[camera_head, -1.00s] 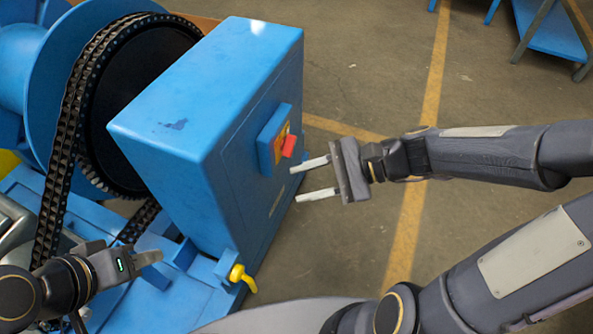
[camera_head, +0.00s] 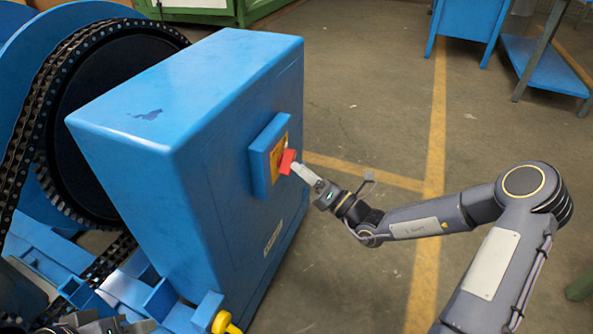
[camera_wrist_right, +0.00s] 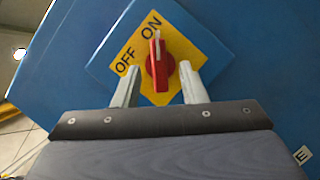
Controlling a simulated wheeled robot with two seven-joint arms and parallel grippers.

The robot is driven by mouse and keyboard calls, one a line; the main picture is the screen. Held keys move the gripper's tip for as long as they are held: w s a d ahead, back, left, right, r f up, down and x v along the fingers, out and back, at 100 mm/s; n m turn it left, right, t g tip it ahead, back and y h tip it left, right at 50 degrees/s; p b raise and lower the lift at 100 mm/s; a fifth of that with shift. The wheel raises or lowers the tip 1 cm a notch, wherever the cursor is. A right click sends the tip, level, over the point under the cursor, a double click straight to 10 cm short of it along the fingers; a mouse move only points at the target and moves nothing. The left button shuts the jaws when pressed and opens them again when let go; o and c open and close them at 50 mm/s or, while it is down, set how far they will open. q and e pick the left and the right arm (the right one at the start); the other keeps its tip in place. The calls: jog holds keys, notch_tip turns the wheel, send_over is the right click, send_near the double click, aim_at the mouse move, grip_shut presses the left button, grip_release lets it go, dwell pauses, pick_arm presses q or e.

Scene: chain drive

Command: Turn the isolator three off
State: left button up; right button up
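The isolator is a blue box (camera_head: 262,158) on the blue cabinet's side, with a yellow plate and a red knob (camera_head: 287,161). In the right wrist view the red knob (camera_wrist_right: 158,62) has its white mark towards ON, with OFF to the left on the yellow plate (camera_wrist_right: 196,57). My right gripper (camera_head: 299,171) is at the knob. In the wrist view the right gripper (camera_wrist_right: 159,72) is open, one finger each side of the knob, with gaps showing. My left gripper (camera_head: 140,326) is partly cut off at the bottom edge; its opening is unclear.
The blue cabinet (camera_head: 170,110) stands beside a black chain (camera_head: 28,130) and large wheel. A yellow knob (camera_head: 226,324) sits low at its front. The floor (camera_head: 370,120) right of the cabinet is clear, with blue tables (camera_head: 545,68) farther back.

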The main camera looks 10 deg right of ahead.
aim_at(288, 162)
jog(key=x, duration=0.2)
jog(key=shift+w+a+r, duration=0.1)
jog(key=shift+w+a, duration=0.1)
grip_shut()
